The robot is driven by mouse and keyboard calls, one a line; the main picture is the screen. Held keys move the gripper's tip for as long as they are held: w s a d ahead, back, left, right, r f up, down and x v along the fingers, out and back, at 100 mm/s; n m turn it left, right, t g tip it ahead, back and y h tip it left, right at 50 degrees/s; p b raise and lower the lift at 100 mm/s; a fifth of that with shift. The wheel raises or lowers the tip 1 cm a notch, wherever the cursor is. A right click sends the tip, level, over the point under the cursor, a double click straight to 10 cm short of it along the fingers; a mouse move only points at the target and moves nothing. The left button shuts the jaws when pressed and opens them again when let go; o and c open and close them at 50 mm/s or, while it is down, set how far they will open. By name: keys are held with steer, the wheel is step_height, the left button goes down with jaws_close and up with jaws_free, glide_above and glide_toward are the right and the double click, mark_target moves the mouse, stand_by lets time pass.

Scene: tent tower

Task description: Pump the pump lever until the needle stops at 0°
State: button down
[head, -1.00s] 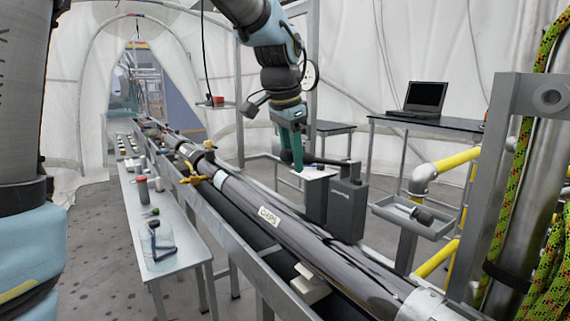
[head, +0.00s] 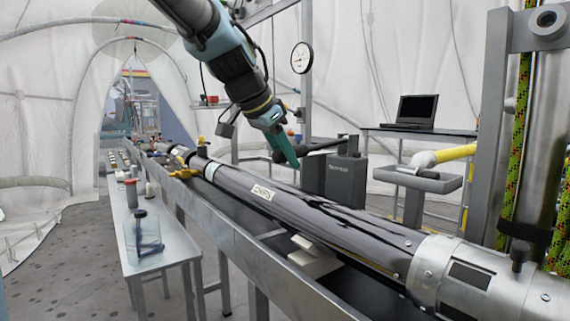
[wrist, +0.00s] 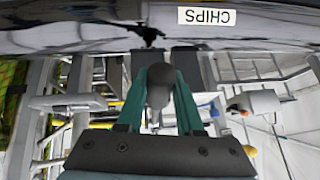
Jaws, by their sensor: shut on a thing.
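The pump (head: 346,178) is a dark grey box standing behind the long dark tube. Its black pump lever (head: 322,146) runs left from the pump's top and slopes slightly down to its knob end. My teal gripper (head: 290,158) is shut on the lever near that end. In the wrist view the lever's dark rounded knob (wrist: 160,84) sits between the two teal fingers. The round white gauge (head: 301,58) hangs on the frame above, right of my arm. Its needle is too small to read surely.
The dark tube marked CHIPS (head: 262,192) lies on a rail in front of the pump. A laptop (head: 416,111) stands on a table at right. A clear container (head: 144,235) is on the left bench (head: 180,270). Ropes and a metal column stand at far right.

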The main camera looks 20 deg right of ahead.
steer(key=shift+f, duration=0.35)
steer(key=c, duration=0.5)
jaws_free()
steer(key=shift+r, duration=0.1)
steer(key=shift+c, duration=0.2)
steer(key=v, duration=1.1)
steer(key=w+a+f+n+y, duration=0.2)
steer(key=w+a+f+n, duration=0.15)
steer(key=a+f, duration=0.5)
steer(key=w+a+f+n+y, duration=0.25)
steer(key=a+f+n, duration=0.3)
steer(key=f, duration=0.65)
steer(key=s+a+f+n+g+y, duration=0.1)
steer(key=s+a+f+n, duration=0.2)
steer(key=a+f, duration=0.4)
steer(key=s+a+f+n+y, duration=0.1)
steer(key=s+a+f+n, duration=0.25)
steer(key=a+f, duration=0.35)
step_height(320, 180, up, 12)
steer(key=p, duration=1.2)
